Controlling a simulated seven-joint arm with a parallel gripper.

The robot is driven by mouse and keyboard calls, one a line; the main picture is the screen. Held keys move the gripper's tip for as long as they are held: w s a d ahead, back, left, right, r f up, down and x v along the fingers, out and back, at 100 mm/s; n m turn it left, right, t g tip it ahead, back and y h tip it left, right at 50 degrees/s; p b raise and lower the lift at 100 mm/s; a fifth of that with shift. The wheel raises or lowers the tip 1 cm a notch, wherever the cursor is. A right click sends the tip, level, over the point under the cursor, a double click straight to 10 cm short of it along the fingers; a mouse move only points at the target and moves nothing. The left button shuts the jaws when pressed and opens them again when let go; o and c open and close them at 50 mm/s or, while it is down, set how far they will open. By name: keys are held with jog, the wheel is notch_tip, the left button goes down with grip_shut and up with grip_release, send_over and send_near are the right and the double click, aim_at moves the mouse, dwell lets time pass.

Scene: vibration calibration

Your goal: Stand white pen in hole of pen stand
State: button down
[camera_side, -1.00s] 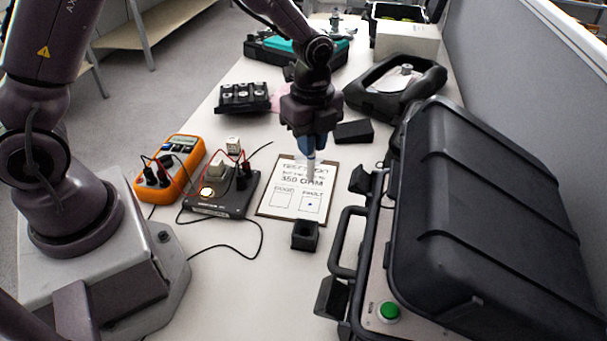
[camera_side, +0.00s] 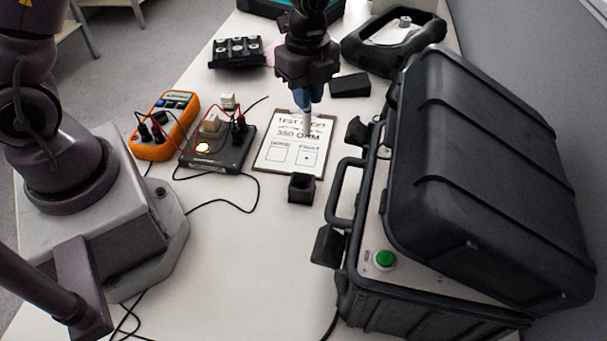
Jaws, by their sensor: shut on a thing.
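My gripper (camera_side: 308,102) is shut on the white pen (camera_side: 307,124), with blue fingertips around its upper part. The pen hangs roughly upright, over the upper part of a clipboard in the picture. I cannot tell whether its tip touches the paper. The pen stand (camera_side: 302,190) is a small black square block with an opening in its top. It stands on the table just below the clipboard in the picture, apart from the pen. The bottom of its hole is hidden.
The clipboard (camera_side: 265,162) holds a printed sheet. A large black case (camera_side: 480,190) stands close on the right, its handle (camera_side: 340,190) near the pen stand. Left are a wired box (camera_side: 218,158) and an orange meter (camera_side: 148,152). The table (camera_side: 255,260) is clear in front.

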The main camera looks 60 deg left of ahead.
jog(key=s+d+r, duration=0.2)
jog(key=s+d, duration=0.4)
jog(key=d, duration=0.1)
jog(key=shift+w+a+f, duration=0.1)
jog(key=shift+f, duration=1.05)
jog(key=shift+w+a+f, duration=0.1)
jog(key=shift+f, duration=1.05)
jog(key=shift+f, duration=2.15)
jog(key=c, duration=0.6)
grip_release()
jog(key=shift+r, duration=0.1)
jog(key=shift+r, duration=3.95)
